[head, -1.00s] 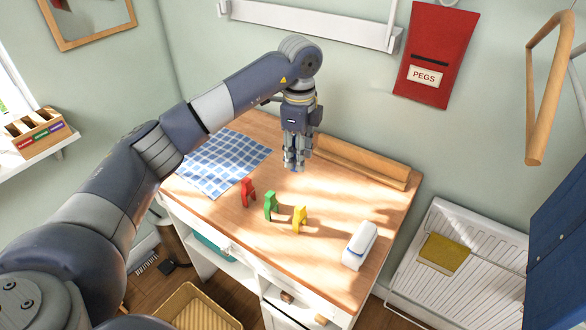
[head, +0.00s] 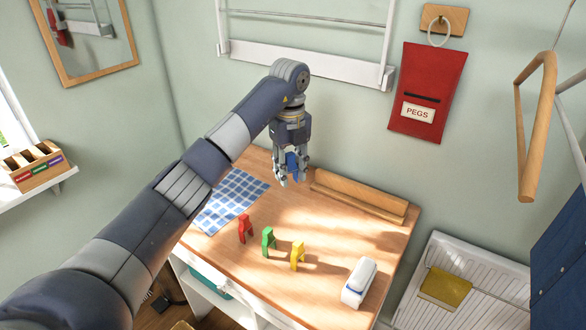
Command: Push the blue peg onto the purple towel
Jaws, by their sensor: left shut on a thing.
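My left gripper (head: 286,180) points down over the back of the wooden tabletop, behind the coloured pegs. It is shut on the blue peg (head: 292,161), which shows partly between the fingers. Whether the peg touches the tabletop is hard to tell. I see no purple towel; a blue-and-white checked cloth (head: 233,199) lies flat at the tabletop's left. My right gripper is out of view.
A red peg (head: 244,229), a green peg (head: 268,242) and a yellow peg (head: 297,255) stand on the tabletop (head: 330,225). A wooden ledge (head: 360,196) runs along the back. A white iron-like object (head: 359,283) sits at the right. A white rack (head: 305,61) hangs on the wall.

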